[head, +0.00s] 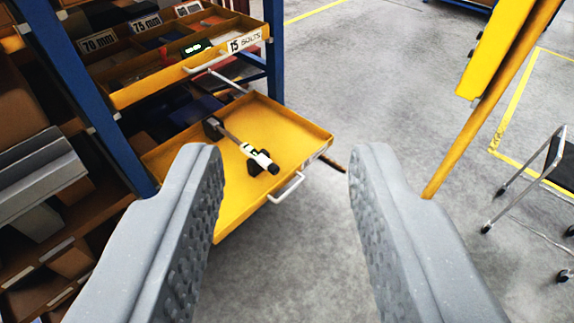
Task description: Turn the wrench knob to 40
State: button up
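The wrench (240,144) lies in a pulled-out yellow drawer (312,142), its shaft slanting from upper left to lower right. Its dark knob (274,169) is at the lower right end, beside a white section with green marks. Dark supports appear to sit under both ends of the wrench. The knob's setting is too small to read. My gripper (285,160) is open, with two grey textured fingers wide apart in the foreground. The wrench's knob end shows between the fingers, and nothing is held.
A white handle (287,187) sticks out from the drawer front. Above is another open drawer (180,82) labelled bolts, on a blue-framed rack (274,50). A yellow post (478,130) and a wheeled chair (553,165) stand right. Grey floor between them is mostly clear.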

aim_at(273, 167)
jog(key=i, duration=0.85)
jog(key=u, duration=0.05)
jog(key=k, duration=1)
jog(key=u, duration=0.6)
jog(key=i, duration=1.4)
jog(key=z, duration=0.9)
